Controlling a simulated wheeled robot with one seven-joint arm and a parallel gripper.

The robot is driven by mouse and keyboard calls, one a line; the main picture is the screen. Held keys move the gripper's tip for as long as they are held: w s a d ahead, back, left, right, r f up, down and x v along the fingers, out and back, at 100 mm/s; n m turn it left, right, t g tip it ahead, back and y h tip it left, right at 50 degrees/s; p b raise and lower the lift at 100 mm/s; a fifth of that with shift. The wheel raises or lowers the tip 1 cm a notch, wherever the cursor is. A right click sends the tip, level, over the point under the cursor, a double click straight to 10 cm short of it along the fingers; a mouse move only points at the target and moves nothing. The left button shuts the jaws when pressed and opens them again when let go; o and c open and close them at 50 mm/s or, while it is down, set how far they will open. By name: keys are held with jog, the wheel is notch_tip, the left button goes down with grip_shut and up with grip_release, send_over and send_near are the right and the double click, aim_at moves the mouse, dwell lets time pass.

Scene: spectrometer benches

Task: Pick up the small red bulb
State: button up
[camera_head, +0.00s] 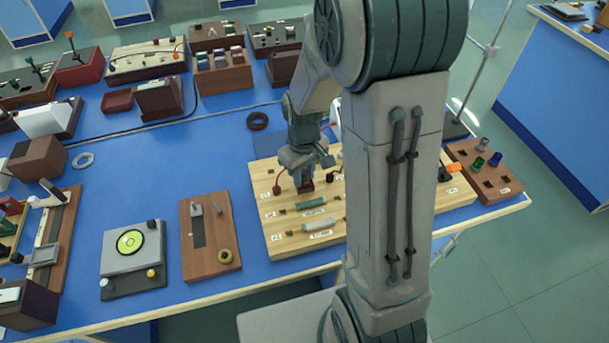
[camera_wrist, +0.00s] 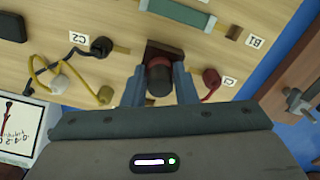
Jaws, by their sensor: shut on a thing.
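The small red bulb (camera_wrist: 158,76) has a dark red top and a dark lower body in the wrist view. My gripper (camera_wrist: 159,86) is shut on it, one blue-grey finger on each side. The bulb is at a dark brown square holder (camera_wrist: 164,50) on the pale wooden board (camera_head: 272,235); I cannot tell whether it is seated or lifted. In the head view, my gripper (camera_head: 304,180) points down at the board's left part, and the bulb is mostly hidden by it.
A red-knobbed lead (camera_wrist: 211,80) lies close right of my gripper in the wrist view; yellow and grey leads (camera_wrist: 75,75) lie to the left. A green cylinder (camera_head: 311,203) lies nearby on the board. A brown block with coloured bulbs (camera_head: 490,175) stands at the right.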

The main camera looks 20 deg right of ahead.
aim_at(306, 174)
jog(key=shift+r, duration=0.55)
jog(key=r, duration=0.1)
jog(key=s+r, duration=0.1)
jog(key=r, duration=0.1)
jog(key=shift+d+r, duration=0.15)
jog(key=shift+r, duration=0.15)
jog(key=s+d+r+p, duration=0.1)
jog(key=s+d+r, duration=0.2)
jog(key=s+r, duration=0.6)
jog(key=shift+s+d+p, duration=0.2)
jog(key=shift+s+p, duration=0.1)
jog(key=shift+s, duration=0.2)
